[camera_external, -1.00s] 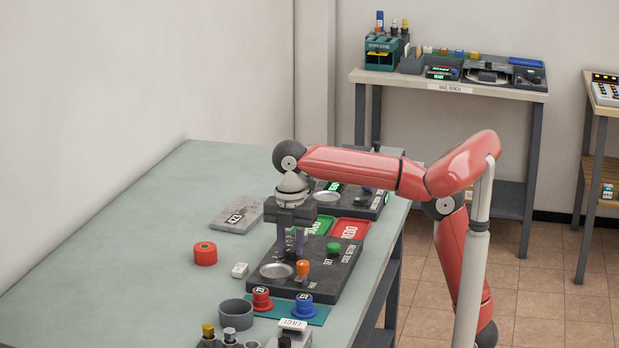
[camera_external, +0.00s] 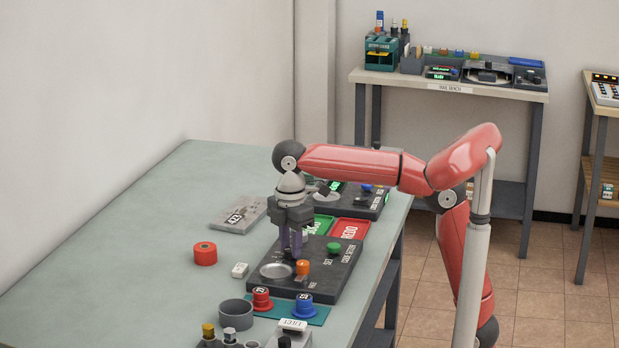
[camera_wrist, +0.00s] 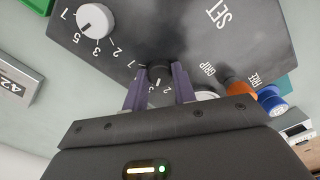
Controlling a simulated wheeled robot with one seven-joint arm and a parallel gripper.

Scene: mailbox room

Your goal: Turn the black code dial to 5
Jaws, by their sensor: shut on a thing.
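The dark code panel (camera_external: 325,275) lies on the grey-green table. In the wrist view the black code dial (camera_wrist: 160,73) sits between the two purple fingers of my gripper (camera_wrist: 159,88), which is shut on it. In the external view my gripper (camera_external: 292,250) points down at the panel and hides the dial. A white dial (camera_wrist: 95,20) with its own digits stands further along the panel.
Red (camera_external: 262,299) and blue spools (camera_external: 304,304) stand in front. A red roll (camera_external: 205,254) lies left; the table's far left is clear.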

